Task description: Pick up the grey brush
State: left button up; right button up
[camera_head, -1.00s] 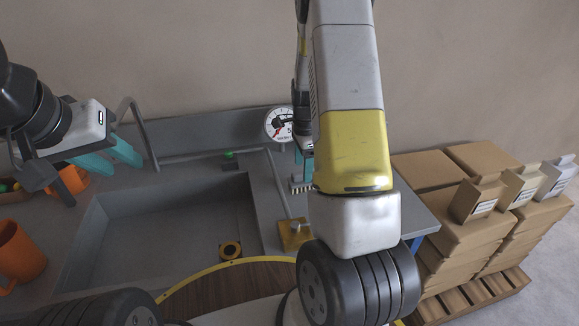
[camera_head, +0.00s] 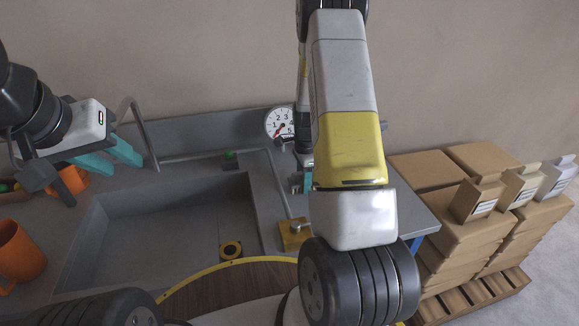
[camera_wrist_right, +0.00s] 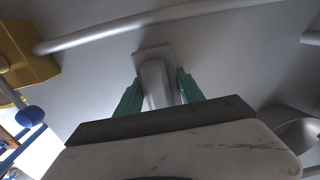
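The grey brush (camera_wrist_right: 155,80) shows in the right wrist view, lying between the two green fingers of my right gripper (camera_wrist_right: 160,85). The fingers stand on either side of it, with a narrow gap visible, so the gripper looks open around the brush. In the head view my right arm hides most of the brush, and only a bit of teal finger of my right gripper (camera_head: 307,181) shows beside the arm. My left gripper (camera_head: 138,162) is open and empty at the left, above the grey worktop.
A grey sunken basin (camera_head: 95,235) fills the worktop's middle. A gauge (camera_head: 279,123) stands at the back, and a yellow block (camera_head: 293,236) with a metal rod is near my right arm. Orange mugs (camera_head: 20,252) stand left. Stacked cardboard boxes (camera_head: 470,225) are right.

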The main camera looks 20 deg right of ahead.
jog(key=c, duration=0.4)
jog(key=shift+r, duration=0.15)
jog(key=shift+c, duration=0.2)
jog(key=shift+r, duration=0.6)
notch_tip(320, 180, up, 2)
jog(key=shift+a+r, duration=0.15)
jog(key=shift+r, duration=0.05)
jog(key=s+a, duration=0.3)
jog(key=a, duration=0.1)
jog(key=s+a, duration=0.3)
jog(key=a, duration=0.1)
jog(key=s+a+r, duration=0.1)
jog(key=s+a, duration=0.2)
jog(key=a, duration=0.2)
